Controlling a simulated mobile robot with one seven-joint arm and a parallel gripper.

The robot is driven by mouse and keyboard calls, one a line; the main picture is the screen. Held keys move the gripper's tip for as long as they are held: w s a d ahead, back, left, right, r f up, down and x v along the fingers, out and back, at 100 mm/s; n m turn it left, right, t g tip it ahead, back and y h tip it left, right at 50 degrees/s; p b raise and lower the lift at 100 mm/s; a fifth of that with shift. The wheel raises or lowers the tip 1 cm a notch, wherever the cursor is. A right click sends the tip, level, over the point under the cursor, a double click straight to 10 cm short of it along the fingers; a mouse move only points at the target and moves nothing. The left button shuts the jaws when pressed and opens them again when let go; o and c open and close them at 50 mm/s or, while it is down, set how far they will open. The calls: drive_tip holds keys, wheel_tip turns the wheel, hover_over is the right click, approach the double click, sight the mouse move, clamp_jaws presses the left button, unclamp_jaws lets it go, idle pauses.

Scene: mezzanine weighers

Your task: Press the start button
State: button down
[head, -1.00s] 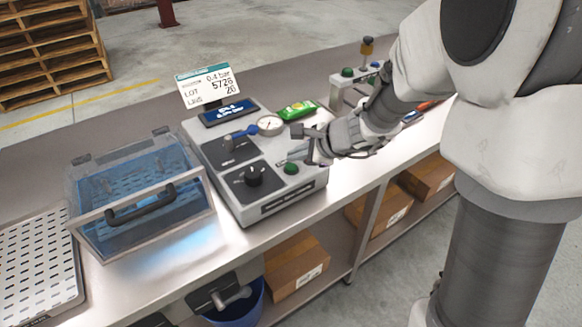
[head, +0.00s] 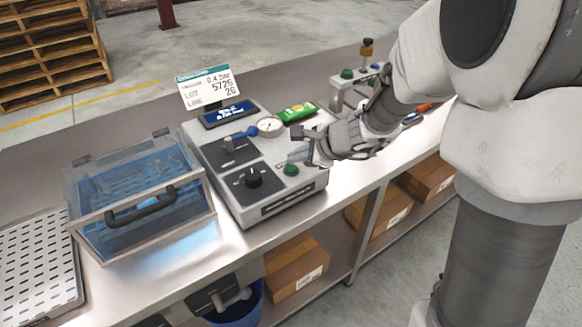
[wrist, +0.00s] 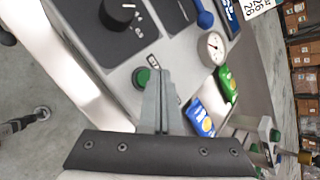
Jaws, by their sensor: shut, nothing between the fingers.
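A round green button (head: 290,170) sits on the front right of the grey control box (head: 222,190), right of the black knob. It also shows in the wrist view (wrist: 142,76), close to the left of my fingertips. The lettering beside it is too small to read. My gripper (head: 293,157) is shut and empty, just behind and above the button in the head view. In the wrist view the shut fingers (wrist: 158,74) point at the panel beside the button. I see no clear contact with the button.
A black knob (head: 254,177), blue-handled lever (head: 240,134) and gauge (head: 269,126) are on the box. A green packet (head: 297,111) lies at its back right; a blue packet (wrist: 200,117) lies near my fingers. A clear-lidded chamber (head: 140,195) stands left.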

sight(296, 170)
drive_tip(key=shift+f, duration=0.15)
idle(0.6)
drive_tip(key=shift+f+b, duration=0.3)
drive_tip(key=shift+b, duration=0.3)
drive_tip(key=shift+f+b, duration=0.45)
drive_tip(key=shift+b, duration=0.05)
idle(0.4)
idle(0.3)
drive_tip(key=shift+r+p, duration=0.65)
drive_tip(key=shift+r, duration=0.2)
drive_tip(key=shift+r, duration=0.15)
wheel_tip(296, 170, up, 5)
drive_tip(key=p, duration=0.4)
idle(0.5)
